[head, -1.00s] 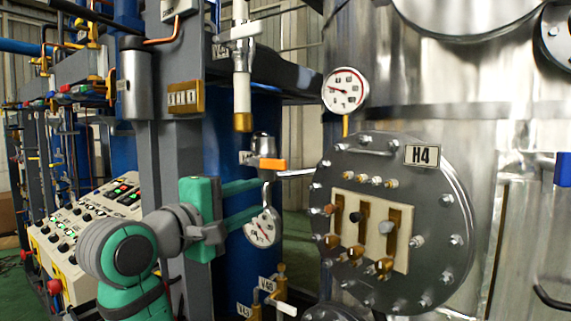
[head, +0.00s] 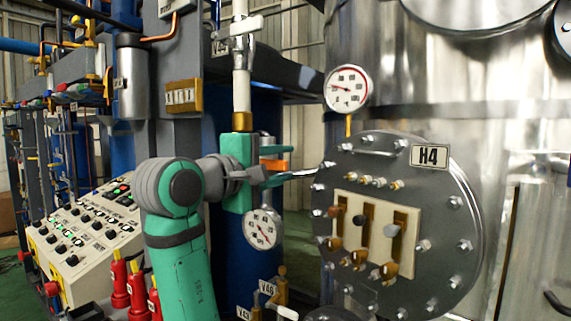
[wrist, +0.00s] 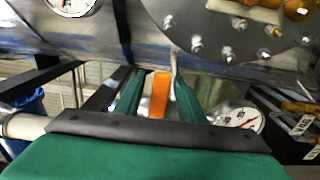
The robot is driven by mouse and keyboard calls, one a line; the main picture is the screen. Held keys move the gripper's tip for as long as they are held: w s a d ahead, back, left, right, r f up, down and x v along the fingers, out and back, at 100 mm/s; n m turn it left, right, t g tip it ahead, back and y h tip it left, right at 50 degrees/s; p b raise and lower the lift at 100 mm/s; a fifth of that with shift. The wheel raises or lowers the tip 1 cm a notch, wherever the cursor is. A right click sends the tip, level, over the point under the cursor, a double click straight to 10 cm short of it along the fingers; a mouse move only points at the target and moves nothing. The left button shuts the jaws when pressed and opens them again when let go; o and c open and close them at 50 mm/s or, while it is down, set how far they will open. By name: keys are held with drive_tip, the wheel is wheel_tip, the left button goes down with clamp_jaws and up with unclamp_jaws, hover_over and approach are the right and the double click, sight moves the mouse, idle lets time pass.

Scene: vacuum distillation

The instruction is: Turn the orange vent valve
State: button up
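The orange vent valve handle (head: 279,165) is a short flat lever beside the grey column, just left of the round H4 plate. In the wrist view the orange handle (wrist: 160,95) lies between my gripper's two green fingers, with a gap on each side. My gripper (head: 280,166) is open, one finger above the handle and one below it in the head view. No finger visibly touches the handle. The valve body is mostly hidden behind my gripper.
A dial gauge (head: 263,229) hangs just below my gripper, and another gauge (head: 348,89) sits up to the right. A white and brass pipe (head: 242,80) comes down just above. The H4 plate (head: 455,230) with bolts stands close at right.

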drive_tip(key=shift+x, duration=0.85)
drive_tip(key=shift+c, duration=0.2)
clamp_jaws()
drive_tip(key=shift+w, duration=0.15)
